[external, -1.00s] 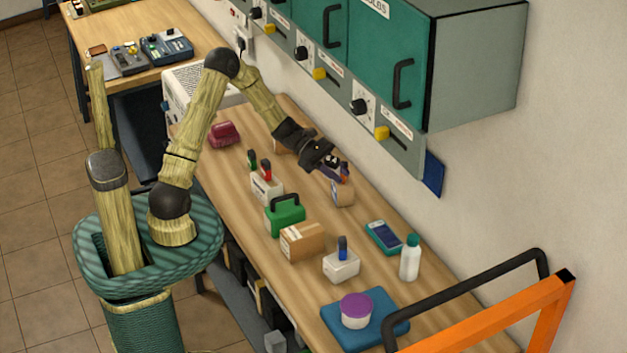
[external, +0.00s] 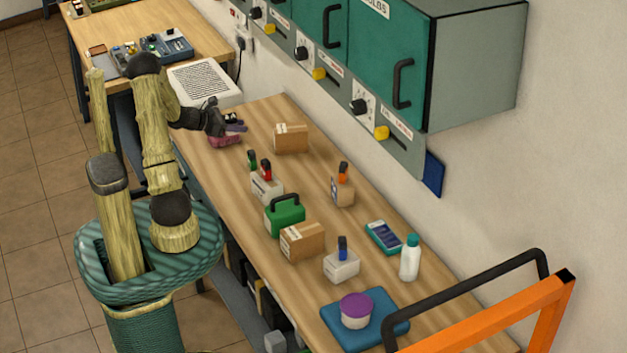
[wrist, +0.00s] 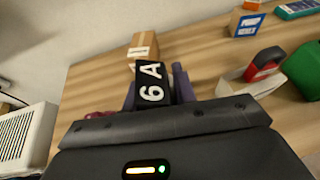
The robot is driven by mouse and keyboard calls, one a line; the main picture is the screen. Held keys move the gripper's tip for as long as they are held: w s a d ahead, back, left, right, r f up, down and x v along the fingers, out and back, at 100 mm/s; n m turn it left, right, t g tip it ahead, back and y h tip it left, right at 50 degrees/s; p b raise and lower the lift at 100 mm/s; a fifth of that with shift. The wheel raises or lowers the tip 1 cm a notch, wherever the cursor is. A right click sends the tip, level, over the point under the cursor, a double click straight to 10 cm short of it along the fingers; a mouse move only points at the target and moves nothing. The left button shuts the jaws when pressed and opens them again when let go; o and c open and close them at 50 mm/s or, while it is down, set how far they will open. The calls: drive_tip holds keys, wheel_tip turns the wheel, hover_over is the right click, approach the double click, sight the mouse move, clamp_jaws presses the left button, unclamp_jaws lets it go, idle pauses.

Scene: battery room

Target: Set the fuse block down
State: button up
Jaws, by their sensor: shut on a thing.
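My gripper (external: 233,124) is at the far left end of the workbench (external: 262,113), next to or just above a dark pink object (external: 224,141). It is shut on the fuse block, a small black piece (external: 230,118) that is mostly hidden by the gripper in the external view. In the wrist view the fuse block (wrist: 152,84) shows a white "6A" on its black face, with purple parts on both sides of it between the jaws. I cannot tell how far it is above the bench top.
A cardboard box (external: 291,138) stands right of my gripper, and a white louvred unit (external: 204,84) stands behind it. Terminal-topped blocks (external: 266,184), a green case (external: 285,214) and another box (external: 302,241) stand nearer the camera. Bare wood lies between the gripper and these.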

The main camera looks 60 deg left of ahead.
drive_tip(key=s+a+n+y, duration=0.1)
drive_tip(key=s+a+y, duration=0.1)
drive_tip(key=s+a, duration=0.2)
hover_over(225, 168)
drive_tip(key=shift+f, duration=2.55)
drive_tip(key=shift+f, duration=2.9)
drive_tip(key=shift+f+p, duration=0.3)
drive_tip(key=shift+f, duration=1.8)
drive_tip(key=shift+f, duration=0.1)
